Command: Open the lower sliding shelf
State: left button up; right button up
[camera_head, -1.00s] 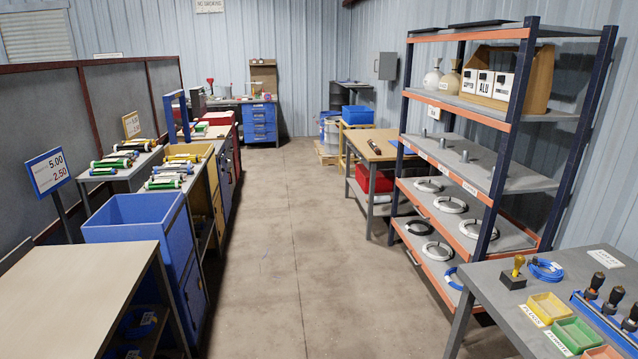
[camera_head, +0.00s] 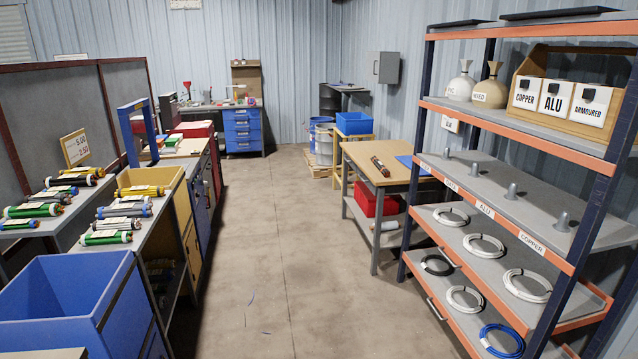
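The shelving rack (camera_head: 478,122) with dark blue posts and orange edges stands at the right. Its lower sliding shelf (camera_head: 442,285) is the bottom level in view and holds a black coil (camera_head: 424,264), a white coil (camera_head: 450,294) and a blue coil (camera_head: 484,340). A light bar handle (camera_head: 437,310) sits on its orange front edge. The shelf seems in line with the rack front; I see no clear sign that it is pulled out. The level above, with white coils (camera_head: 468,247), has a similar handle (camera_head: 448,256). Neither of my grippers is in view.
The bare concrete aisle (camera_head: 270,230) is clear in front of the rack. A blue bin (camera_head: 70,300) and benches with cable pieces line the left. A wooden-topped table (camera_head: 385,162) with a red crate (camera_head: 368,200) stands beyond the rack.

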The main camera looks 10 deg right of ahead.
aim_at(467, 327)
jog(key=i+z, duration=0.3)
jog(key=i, duration=0.5)
jog(key=i+j+z, duration=0.15)
jog(key=i+z, duration=0.15)
jog(key=i, duration=0.5)
jog(key=i+j+z, duration=0.1)
jog(key=i+z, duration=0.3)
jog(key=i, duration=0.15)
jog(key=i+j+z, duration=0.25)
jog(key=i+z, duration=0.15)
jog(key=i, duration=0.15)
jog(key=i+j+z, duration=0.4)
jog(key=i, duration=0.1)
